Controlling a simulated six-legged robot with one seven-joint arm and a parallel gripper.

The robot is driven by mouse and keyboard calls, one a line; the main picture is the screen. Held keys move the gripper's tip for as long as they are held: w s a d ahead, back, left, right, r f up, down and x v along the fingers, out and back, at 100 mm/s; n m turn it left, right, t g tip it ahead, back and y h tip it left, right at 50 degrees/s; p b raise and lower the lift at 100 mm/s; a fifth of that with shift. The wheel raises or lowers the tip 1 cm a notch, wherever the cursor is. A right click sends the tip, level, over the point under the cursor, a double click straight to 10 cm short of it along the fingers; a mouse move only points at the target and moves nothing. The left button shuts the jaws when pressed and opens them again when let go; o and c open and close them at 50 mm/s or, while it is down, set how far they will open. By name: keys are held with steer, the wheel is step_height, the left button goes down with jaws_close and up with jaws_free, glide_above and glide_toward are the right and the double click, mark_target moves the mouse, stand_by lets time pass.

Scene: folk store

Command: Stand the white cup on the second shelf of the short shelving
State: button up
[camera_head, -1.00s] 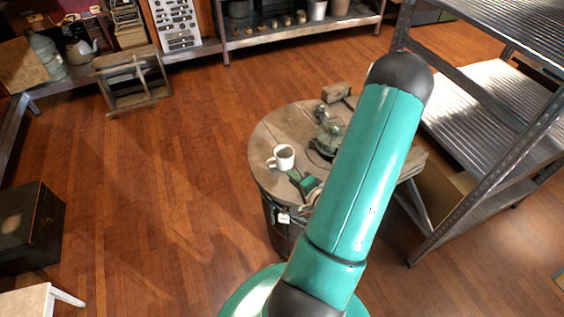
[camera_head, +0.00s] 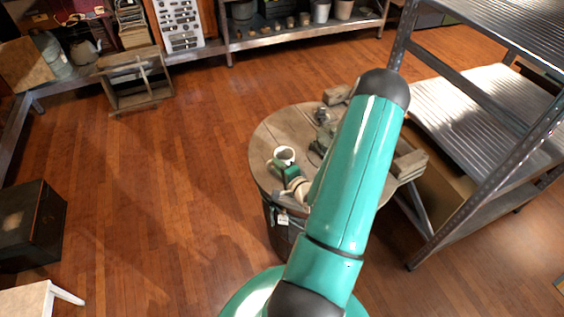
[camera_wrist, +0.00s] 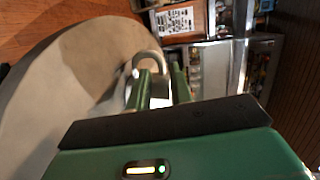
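The white cup (camera_head: 284,153) stands upright on a round wooden barrel-top table (camera_head: 268,135), near its left edge. My green gripper (camera_head: 290,173) is right by the cup on its near side, partly covering it. In the wrist view the two green fingers (camera_wrist: 162,88) are apart, with part of the pale cup (camera_wrist: 148,58) showing at and beyond their tips. Whether they touch it cannot be told. A metal shelving unit (camera_head: 455,203) stands at the right; its lower visible shelf (camera_head: 480,105) looks bare. Its upper shelf (camera_head: 510,22) is cut by the frame.
A wooden block (camera_head: 410,165) and a dark green tool share the table, partly behind my arm. A low shelf (camera_head: 290,35) with pots runs along the back. A wooden rack (camera_head: 135,85), dark chest (camera_head: 28,225) and white stool (camera_head: 35,302) stand left. The floor between is clear.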

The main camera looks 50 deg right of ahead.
steer(key=shift+x, duration=1.5)
jaws_close()
steer(key=shift+r, duration=0.1)
